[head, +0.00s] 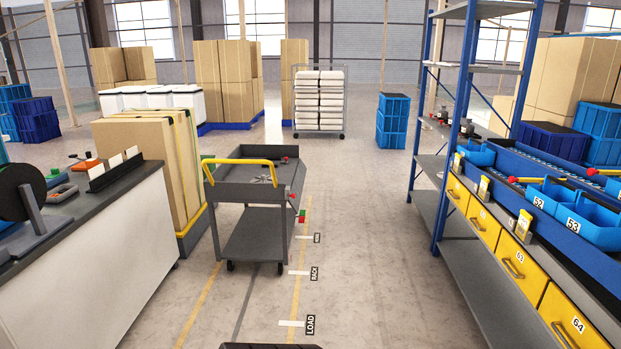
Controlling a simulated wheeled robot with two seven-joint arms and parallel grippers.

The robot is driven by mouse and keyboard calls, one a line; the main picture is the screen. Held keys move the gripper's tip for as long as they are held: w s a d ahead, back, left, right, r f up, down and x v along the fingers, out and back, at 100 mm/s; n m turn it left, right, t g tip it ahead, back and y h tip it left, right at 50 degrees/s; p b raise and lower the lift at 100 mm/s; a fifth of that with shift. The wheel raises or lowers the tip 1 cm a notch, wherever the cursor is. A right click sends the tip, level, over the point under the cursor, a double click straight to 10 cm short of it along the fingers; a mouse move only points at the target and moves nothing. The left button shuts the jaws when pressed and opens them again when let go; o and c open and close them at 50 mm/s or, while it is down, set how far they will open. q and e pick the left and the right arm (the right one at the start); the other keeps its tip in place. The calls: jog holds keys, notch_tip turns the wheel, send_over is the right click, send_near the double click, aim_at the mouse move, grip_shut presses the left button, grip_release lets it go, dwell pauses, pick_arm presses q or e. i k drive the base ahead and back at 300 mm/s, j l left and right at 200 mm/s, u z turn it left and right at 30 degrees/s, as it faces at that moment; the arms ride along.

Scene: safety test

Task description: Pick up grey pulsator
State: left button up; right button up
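I cannot clearly pick out a grey pulsator in the head view. Small grey metallic items (272,174) lie in the top tray of a dark grey cart (232,192), too small to identify. Small dark items with light tops (466,127) stand on the blue-framed rack at the right, also too small to identify. A small red and green item (301,215) shows at the cart's right side. Neither of my grippers is in view.
A workbench (110,240) with a black reel (20,193) and tools stands at the left. At the right are the rack (425,165), blue bins (588,222) and yellow drawers (515,260). Tall cartons (150,150) stand behind the bench. Marked floor (365,270) between cart and rack is clear.

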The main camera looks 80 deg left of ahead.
aim_at(263, 179)
jog(key=i+j+u, duration=0.1)
jog(key=j+u, duration=0.4)
jog(key=i+j+u, duration=0.2)
jog(key=u, duration=0.3)
jog(key=i+j+u, duration=0.25)
jog(key=j+u, duration=0.25)
jog(key=i+j+u, duration=0.1)
jog(key=i+j, duration=0.25)
jog(key=i, duration=0.15)
jog(key=i+j+u, duration=0.1)
jog(key=i+j, duration=0.2)
jog(key=i, duration=0.2)
jog(key=i+j+u, duration=0.15)
jog(key=i+j, duration=0.15)
jog(key=i, duration=0.2)
jog(key=i+j+u, duration=0.1)
jog(key=i, duration=0.4)
jog(key=j, duration=0.1)
